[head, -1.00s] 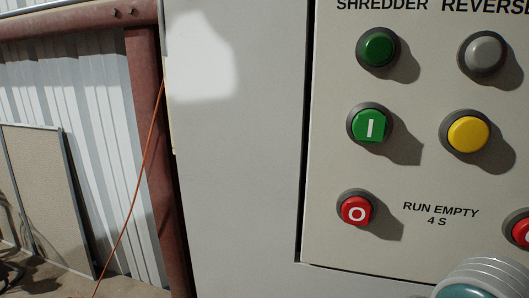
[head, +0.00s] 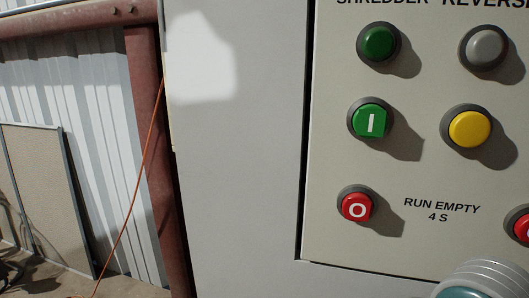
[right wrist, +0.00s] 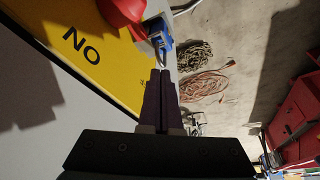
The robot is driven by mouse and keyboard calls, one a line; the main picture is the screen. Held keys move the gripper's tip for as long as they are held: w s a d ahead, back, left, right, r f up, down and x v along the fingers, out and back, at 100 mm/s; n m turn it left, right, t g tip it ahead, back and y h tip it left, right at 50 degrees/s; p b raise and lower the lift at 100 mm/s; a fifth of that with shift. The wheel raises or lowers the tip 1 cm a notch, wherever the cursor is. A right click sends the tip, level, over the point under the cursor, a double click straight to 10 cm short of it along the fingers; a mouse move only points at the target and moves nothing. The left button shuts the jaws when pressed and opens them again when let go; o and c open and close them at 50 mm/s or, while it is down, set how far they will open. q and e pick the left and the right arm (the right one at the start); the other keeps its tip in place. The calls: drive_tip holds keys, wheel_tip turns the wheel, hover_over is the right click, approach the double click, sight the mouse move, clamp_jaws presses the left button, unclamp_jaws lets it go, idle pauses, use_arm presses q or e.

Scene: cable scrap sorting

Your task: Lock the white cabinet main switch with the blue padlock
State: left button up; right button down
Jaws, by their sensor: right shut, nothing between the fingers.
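In the right wrist view a blue padlock (right wrist: 158,29) with a grey shackle sits beside the red switch handle (right wrist: 122,10) on the yellow plate (right wrist: 60,62), cut by the top edge. I cannot tell whether the shackle passes through the handle or is closed. My right gripper (right wrist: 160,72) is shut and empty, its fingertips just short of the padlock in the picture. The white cabinet (head: 235,170) fills the middle of the head view; the switch and padlock are not seen there. My left gripper is not in view.
The cabinet's button panel (head: 330,240) carries green, grey, yellow and red buttons. An orange cable (head: 134,190) hangs left of the cabinet. In the right wrist view, coiled cables (right wrist: 203,84) lie on the floor and a red object (right wrist: 292,120) stands at right.

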drive_tip(key=shift+f+b, duration=0.85)
drive_tip(key=shift+f, duration=0.5)
drive_tip(key=shift+r, duration=0.15)
drive_tip(key=s+r+p, duration=0.1)
drive_tip(key=p, duration=0.1)
drive_tip(key=s+r+p, duration=0.1)
drive_tip(key=r+p, duration=0.1)
drive_tip(key=p, duration=0.1)
drive_tip(key=s+a+r+p, duration=0.1)
drive_tip(key=p, duration=0.1)
drive_tip(key=shift+r+p, duration=0.3)
drive_tip(key=shift+r, duration=0.1)
